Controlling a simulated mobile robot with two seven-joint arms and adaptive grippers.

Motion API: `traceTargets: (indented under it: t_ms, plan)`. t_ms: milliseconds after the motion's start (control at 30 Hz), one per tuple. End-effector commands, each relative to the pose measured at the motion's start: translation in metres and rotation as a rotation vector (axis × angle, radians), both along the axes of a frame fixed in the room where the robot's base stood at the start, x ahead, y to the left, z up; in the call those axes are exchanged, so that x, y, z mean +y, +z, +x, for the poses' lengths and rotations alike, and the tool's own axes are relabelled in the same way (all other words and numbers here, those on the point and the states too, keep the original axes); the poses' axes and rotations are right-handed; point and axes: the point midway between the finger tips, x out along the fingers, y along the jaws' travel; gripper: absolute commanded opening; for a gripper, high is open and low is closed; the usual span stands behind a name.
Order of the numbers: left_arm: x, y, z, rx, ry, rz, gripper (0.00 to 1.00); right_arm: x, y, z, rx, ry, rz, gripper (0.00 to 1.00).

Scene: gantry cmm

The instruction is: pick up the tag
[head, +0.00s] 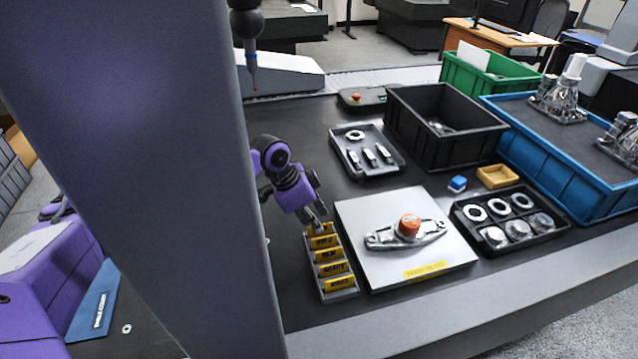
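Several yellow tags with dark print stand in a row in a grey slotted rack (341,295) on the dark table. The farthest tag (322,229) is at the rack's back end. Nearer ones follow toward the front, the nearest tag (340,283) being at the front end. My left gripper (317,224) points down at the farthest tag, with its fingertips at or just above its top edge. Whether the fingers are apart or closed on it is too small to tell. My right gripper is not in view.
A large grey-purple upright (150,130) hides much of the left side. Right of the rack, a light plate (372,270) carries a metal part with an orange cap (409,225). Behind are a parts tray (376,168) and a black bin (440,150). A probe (252,70) hangs above.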

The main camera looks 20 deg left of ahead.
Motion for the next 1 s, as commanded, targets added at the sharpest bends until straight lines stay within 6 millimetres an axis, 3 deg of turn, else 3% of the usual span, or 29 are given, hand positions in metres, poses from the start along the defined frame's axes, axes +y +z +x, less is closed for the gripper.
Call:
traceTargets:
  t_ms: [167,433,633,1000]
  plan:
    - [-0.007,-0.019,0.006,-0.002,0.001,0.000,0.26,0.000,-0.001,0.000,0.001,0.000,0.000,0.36]
    - [-0.008,-0.021,0.006,-0.003,0.001,-0.001,0.26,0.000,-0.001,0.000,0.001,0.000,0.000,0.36]
    - [-0.008,-0.021,0.006,-0.002,0.001,0.000,0.01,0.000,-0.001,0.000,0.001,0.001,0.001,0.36]
    - [-0.008,-0.021,0.006,-0.003,0.001,-0.001,0.00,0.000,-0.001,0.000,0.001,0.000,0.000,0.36]
